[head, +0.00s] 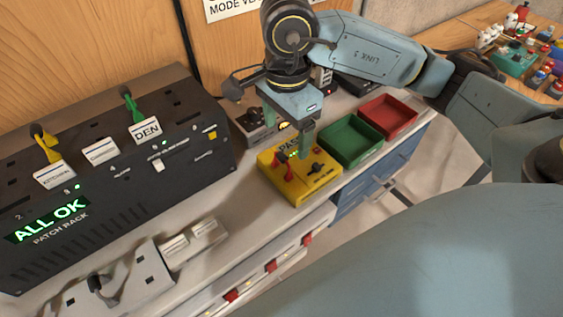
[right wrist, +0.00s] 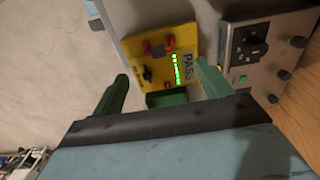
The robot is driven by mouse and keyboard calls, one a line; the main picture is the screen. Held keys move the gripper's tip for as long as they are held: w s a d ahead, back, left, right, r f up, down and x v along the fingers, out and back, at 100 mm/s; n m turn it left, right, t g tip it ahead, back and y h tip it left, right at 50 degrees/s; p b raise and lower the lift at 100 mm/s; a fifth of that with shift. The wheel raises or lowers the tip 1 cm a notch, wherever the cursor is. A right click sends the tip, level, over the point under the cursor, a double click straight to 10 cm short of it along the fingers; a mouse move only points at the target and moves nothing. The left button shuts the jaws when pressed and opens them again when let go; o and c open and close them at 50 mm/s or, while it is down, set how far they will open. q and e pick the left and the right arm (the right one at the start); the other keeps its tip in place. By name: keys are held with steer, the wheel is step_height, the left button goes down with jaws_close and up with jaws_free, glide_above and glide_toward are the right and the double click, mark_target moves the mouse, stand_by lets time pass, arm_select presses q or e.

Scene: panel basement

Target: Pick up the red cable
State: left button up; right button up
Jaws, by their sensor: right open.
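The red cable (head: 283,163) shows as a short red piece with red ends on top of the yellow tester (head: 318,185). In the right wrist view the red cable (right wrist: 158,47) is at the far side of the tester (right wrist: 183,42), partly dark and hard to make out. The tester shows a green lit bar and the word PASS. My right gripper (head: 290,137) is open and empty, pointing down above the tester's back part. In the wrist view its green fingers (right wrist: 163,76) are spread, with the red cable beyond them. My left gripper is not in view.
The black patch rack (head: 120,190) stands left, with a yellow cable (head: 46,146) and a green cable (head: 131,104) plugged in. A green tray (head: 350,140) and a red tray (head: 388,117) are right of the tester. A grey knobbed box (right wrist: 265,55) stands beside the tester.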

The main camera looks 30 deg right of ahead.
mark_target(282, 154)
step_height(282, 154, down, 3)
steer(key=shift+f, duration=0.1)
steer(key=shift+a+f+p, duration=0.2)
steer(key=shift+a+f, duration=0.05)
steer(key=shift+f, duration=1.05)
steer(key=shift+a+f+p, duration=0.2)
steer(key=shift+f, duration=1.1)
steer(key=c, duration=1.1)
